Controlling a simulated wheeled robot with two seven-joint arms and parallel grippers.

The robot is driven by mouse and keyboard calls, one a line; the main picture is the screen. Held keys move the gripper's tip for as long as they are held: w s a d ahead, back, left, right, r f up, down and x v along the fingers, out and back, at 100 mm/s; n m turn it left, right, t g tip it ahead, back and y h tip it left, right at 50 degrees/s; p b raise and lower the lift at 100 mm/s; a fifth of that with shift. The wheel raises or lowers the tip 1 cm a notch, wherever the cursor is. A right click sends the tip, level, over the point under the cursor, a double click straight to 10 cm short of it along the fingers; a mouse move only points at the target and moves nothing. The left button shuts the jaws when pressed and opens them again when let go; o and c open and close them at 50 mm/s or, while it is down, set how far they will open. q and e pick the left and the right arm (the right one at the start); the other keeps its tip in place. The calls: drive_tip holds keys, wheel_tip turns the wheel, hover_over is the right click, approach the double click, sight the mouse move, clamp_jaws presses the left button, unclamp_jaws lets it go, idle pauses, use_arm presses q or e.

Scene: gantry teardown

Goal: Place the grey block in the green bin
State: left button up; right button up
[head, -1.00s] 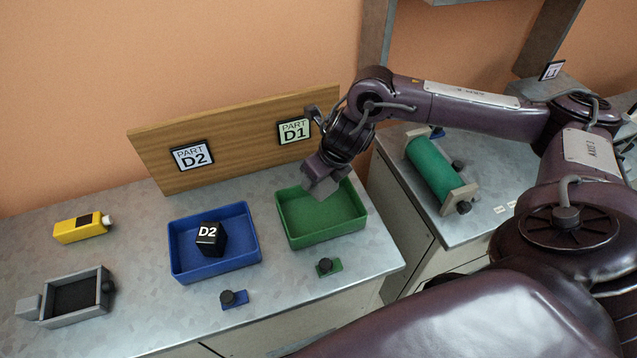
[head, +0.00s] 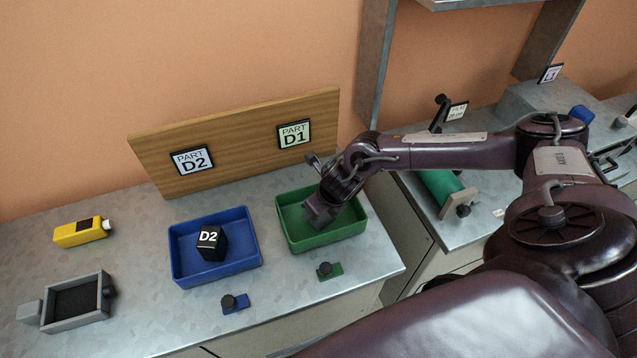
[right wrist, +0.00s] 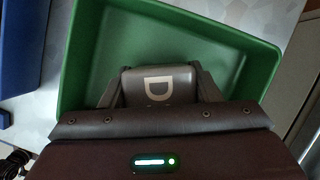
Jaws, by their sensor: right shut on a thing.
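The green bin (head: 345,233) stands on the metal bench, to the right of the blue bin. My right gripper (head: 318,215) reaches down into the green bin at its left side. In the right wrist view my right gripper (right wrist: 160,92) is shut on the grey block (right wrist: 157,80), which has a pale letter D on it. The block is inside the outline of the green bin (right wrist: 85,50); I cannot tell whether it touches the floor. In the head view the gripper hides most of the block. My left gripper is not in view.
The blue bin (head: 217,276) holds a black block marked D2 (head: 211,243). A wooden board (head: 235,137) with part labels stands behind the bins. A yellow bottle (head: 80,231) and a grey tray (head: 75,324) are at the left. Small knobs lie in front of the bins.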

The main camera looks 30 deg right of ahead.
drive_tip(key=shift+f, duration=0.1)
drive_tip(key=o, duration=1.1)
drive_tip(key=shift+r, duration=0.5)
drive_tip(key=v, duration=1.1)
drive_tip(key=shift+s+b, duration=0.2)
drive_tip(key=shift+b, duration=0.15)
drive_tip(key=shift+d, duration=0.1)
